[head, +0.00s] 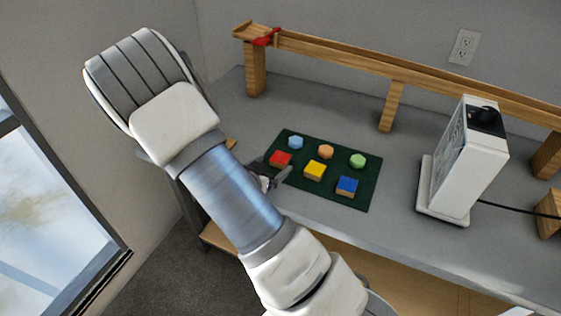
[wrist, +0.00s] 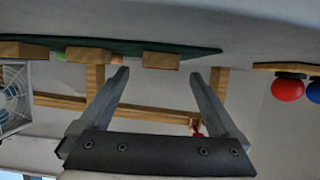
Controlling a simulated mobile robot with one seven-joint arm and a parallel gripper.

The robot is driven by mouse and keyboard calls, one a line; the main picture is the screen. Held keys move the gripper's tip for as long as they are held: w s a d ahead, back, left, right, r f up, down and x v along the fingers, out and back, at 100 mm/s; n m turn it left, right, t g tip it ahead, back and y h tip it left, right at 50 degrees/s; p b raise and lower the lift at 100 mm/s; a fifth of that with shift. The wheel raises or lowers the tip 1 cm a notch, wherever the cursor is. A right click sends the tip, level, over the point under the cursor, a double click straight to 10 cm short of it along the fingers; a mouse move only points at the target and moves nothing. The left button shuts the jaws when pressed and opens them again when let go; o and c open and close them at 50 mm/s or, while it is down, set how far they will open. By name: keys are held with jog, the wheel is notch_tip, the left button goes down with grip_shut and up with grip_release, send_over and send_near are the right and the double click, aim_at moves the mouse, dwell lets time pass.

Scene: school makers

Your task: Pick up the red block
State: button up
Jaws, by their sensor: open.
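The red block (head: 281,159) lies at the left end of the front row on a dark green mat (head: 325,190). My gripper (head: 277,176) is close in front of it, partly hidden behind my arm in the head view. In the wrist view, which is upside down, my gripper (wrist: 158,74) is open with nothing between its fingers. A block with a wooden side (wrist: 162,60), probably the red one, sits beyond and between the fingertips. Its coloured top does not show there. I cannot tell the exact gap.
A yellow block (head: 315,170) and a blue block (head: 347,186) share the front row. Blue, orange and green pieces (head: 326,151) lie behind. A wooden ramp (head: 390,80) runs along the wall. A white device (head: 462,160) stands at right. Red and blue balls (wrist: 287,90) show in the wrist view.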

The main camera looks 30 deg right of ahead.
aim_at(280, 158)
jog(key=x, duration=0.5)
jog(key=shift+w+r+b, duration=0.1)
jog(key=shift+b, duration=0.3)
jog(key=shift+c, duration=0.3)
jog(key=c, duration=1.4)
jog(key=shift+o, duration=0.2)
jog(key=shift+r, duration=0.15)
